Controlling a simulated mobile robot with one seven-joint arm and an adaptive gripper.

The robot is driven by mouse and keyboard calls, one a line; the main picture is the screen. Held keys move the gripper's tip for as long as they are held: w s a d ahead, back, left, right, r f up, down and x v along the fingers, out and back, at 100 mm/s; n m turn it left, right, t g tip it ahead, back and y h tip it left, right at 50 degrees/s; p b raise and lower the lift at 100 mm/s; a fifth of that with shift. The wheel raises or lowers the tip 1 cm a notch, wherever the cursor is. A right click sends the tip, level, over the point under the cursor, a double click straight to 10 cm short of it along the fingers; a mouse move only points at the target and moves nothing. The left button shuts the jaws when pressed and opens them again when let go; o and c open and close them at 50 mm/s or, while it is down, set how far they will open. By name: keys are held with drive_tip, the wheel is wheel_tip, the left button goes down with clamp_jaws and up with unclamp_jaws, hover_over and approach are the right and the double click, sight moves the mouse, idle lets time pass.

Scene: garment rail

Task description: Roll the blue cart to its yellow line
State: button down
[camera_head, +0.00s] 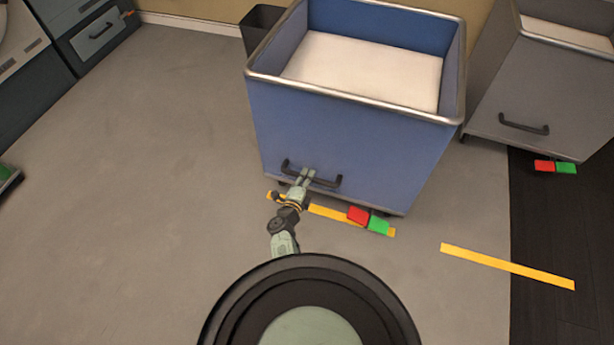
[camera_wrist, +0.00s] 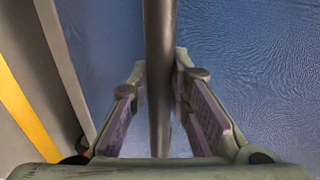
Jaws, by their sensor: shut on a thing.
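The blue cart (camera_head: 350,130) stands upright in the upper middle of the head view, with a metal rim and a white inside. Its dark handle (camera_head: 328,182) is on the front face. My gripper (camera_head: 307,174) is shut on this handle, and in the wrist view the handle bar (camera_wrist: 160,60) runs between the two fingers (camera_wrist: 160,108). A yellow line (camera_head: 335,214) lies on the floor along the cart's front lower edge. My arm hides part of that line. The line also shows at the left of the wrist view (camera_wrist: 25,112).
Red (camera_head: 358,214) and green (camera_head: 378,225) pieces show at the cart's front bottom. A grey cart (camera_head: 540,95) stands at the right, with a second yellow line (camera_head: 507,266) in front. A dark bin (camera_head: 262,26) is behind the blue cart.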

drive_tip(key=shift+s, duration=0.3)
drive_tip(key=c, duration=1.5)
unclamp_jaws()
drive_tip(key=shift+w, duration=0.1)
